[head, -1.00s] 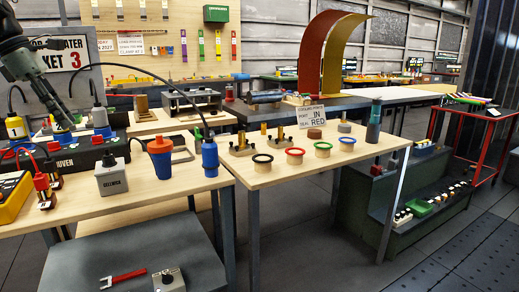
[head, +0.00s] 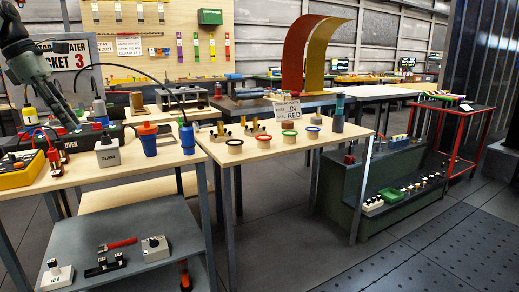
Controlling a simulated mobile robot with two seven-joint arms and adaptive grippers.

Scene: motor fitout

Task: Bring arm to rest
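My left arm comes in at the upper left of the head view. Its dark gripper (head: 72,122) points down and to the right, over the back left of the near table (head: 190,168), in front of the sign reading "KET 3" (head: 72,58). Its fingers are small and seen from the side, so I cannot tell whether they are open or shut. I see nothing clearly hanging from them. My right arm and gripper are out of view.
Near the gripper are a dark device with blue and red parts, a grey box (head: 107,153) and an orange-and-blue plug (head: 148,139). Colored rings stand on the middle table (head: 270,150). A grey lower shelf (head: 140,225) holds small parts. Floor (head: 370,262) is open at the right front.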

